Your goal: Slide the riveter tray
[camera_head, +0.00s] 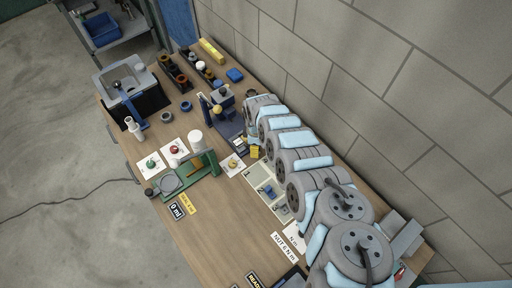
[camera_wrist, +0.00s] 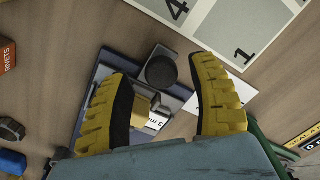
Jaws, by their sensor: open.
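In the head view, a blue press-like device (camera_head: 218,98), which looks like the riveter, stands on the bench beside my arm, on a blue base. In the wrist view, a blue-grey base or tray (camera_wrist: 103,73) with a black round knob (camera_wrist: 161,71), a brass-coloured block (camera_wrist: 141,107) and a partly hidden white label lies beyond my fingers. I cannot tell which part is the sliding tray. My gripper (camera_wrist: 158,75) is open, its yellow fingers spread on either side of these parts in the picture. Nothing is visibly held. Contact cannot be told.
A green stand (camera_head: 192,178) and white cup (camera_head: 196,140) stand nearby. A pale compartmented tray (camera_head: 258,176) lies in front, beside my arm. Bins of small parts (camera_head: 177,76) and a sink unit (camera_head: 128,84) are farther back.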

